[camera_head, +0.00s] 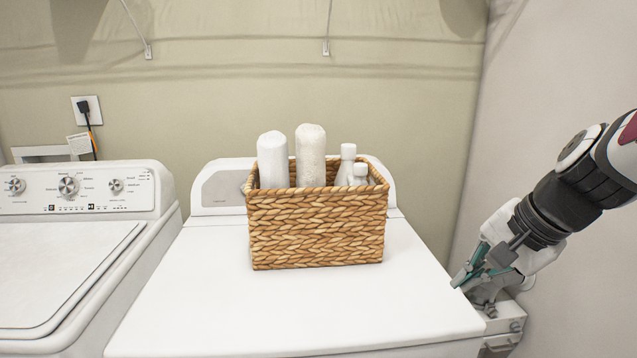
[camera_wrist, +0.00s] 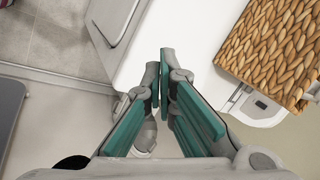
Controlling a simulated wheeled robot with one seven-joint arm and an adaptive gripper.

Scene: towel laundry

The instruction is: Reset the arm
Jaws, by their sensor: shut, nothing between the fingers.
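My gripper (camera_head: 468,277) is at the right end of the white machine in the head view, close to its right edge. Its teal-padded fingers also show in the wrist view (camera_wrist: 165,85), pointing toward the white machine top. The fingers are shut with nothing held between them. My arm comes in from the right side of the head view, beside the right wall. Whether the gripper touches the machine cannot be told.
A woven basket (camera_head: 318,230) with several white bottles and rolled items stands on the white machine (camera_head: 200,310). A washer (camera_head: 60,270) with knobs stands at the left. A wall (camera_head: 560,90) rises close on the right. The machine's front top is clear.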

